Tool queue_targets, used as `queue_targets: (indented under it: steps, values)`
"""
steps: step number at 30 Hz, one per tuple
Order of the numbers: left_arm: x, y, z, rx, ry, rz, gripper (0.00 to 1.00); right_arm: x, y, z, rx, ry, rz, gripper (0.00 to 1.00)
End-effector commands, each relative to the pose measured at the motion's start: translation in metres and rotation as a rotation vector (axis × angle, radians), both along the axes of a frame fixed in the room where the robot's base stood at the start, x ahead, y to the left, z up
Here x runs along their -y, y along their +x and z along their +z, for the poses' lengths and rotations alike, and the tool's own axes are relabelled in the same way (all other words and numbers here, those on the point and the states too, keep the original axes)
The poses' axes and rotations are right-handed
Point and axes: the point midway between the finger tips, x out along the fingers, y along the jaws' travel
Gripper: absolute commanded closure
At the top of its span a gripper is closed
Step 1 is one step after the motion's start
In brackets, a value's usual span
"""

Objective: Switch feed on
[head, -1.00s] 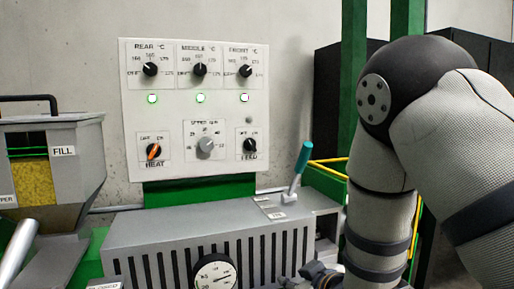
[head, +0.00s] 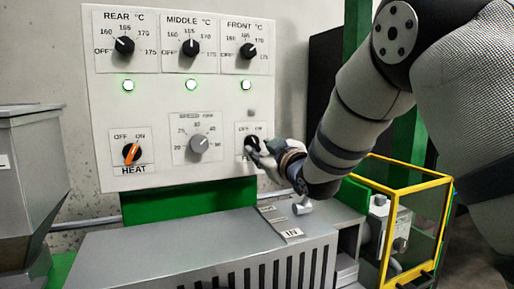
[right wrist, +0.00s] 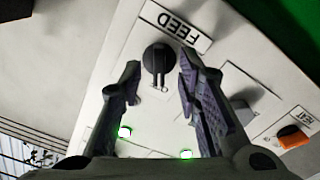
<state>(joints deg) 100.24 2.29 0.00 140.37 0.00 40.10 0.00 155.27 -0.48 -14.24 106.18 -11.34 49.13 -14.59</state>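The black FEED knob (head: 251,143) is at the lower right of the white control panel (head: 180,110), partly hidden by my right gripper (head: 260,150) in the head view. In the right wrist view the round FEED knob (right wrist: 158,60) lies between the fingertips of my right gripper (right wrist: 158,72), beside its upside-down FEED label (right wrist: 175,25). The fingers are apart, with a gap visible on each side of the knob. I cannot clearly tell which way the knob points. The small lamp (head: 251,112) above it is grey. My left gripper is out of view.
The orange HEAT knob (head: 131,153) points up and right, toward ON. A grey dial (head: 198,144) sits between it and FEED. Three green-ringed lamps glow under the temperature knobs. A grey machine housing (head: 190,250) lies below; a yellow-framed guard (head: 405,185) stands right.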

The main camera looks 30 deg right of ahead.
Motion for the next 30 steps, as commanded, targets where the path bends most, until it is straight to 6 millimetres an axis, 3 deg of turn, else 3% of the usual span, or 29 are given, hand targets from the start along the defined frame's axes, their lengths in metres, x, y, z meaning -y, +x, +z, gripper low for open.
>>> queue_targets:
  steps: [6, 14, 19, 30]
  values:
    - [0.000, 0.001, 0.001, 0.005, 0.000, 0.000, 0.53, 0.002, 0.028, 0.001, 0.001, 0.001, 0.000, 0.69]
    - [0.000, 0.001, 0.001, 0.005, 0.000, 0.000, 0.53, 0.002, 0.031, 0.000, 0.000, 0.001, 0.000, 0.69]
    - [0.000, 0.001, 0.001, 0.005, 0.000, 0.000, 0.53, 0.002, 0.031, 0.001, 0.000, 0.001, 0.000, 1.00]
    - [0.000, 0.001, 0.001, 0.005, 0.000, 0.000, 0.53, 0.002, 0.031, 0.000, 0.002, 0.031, 0.000, 1.00]
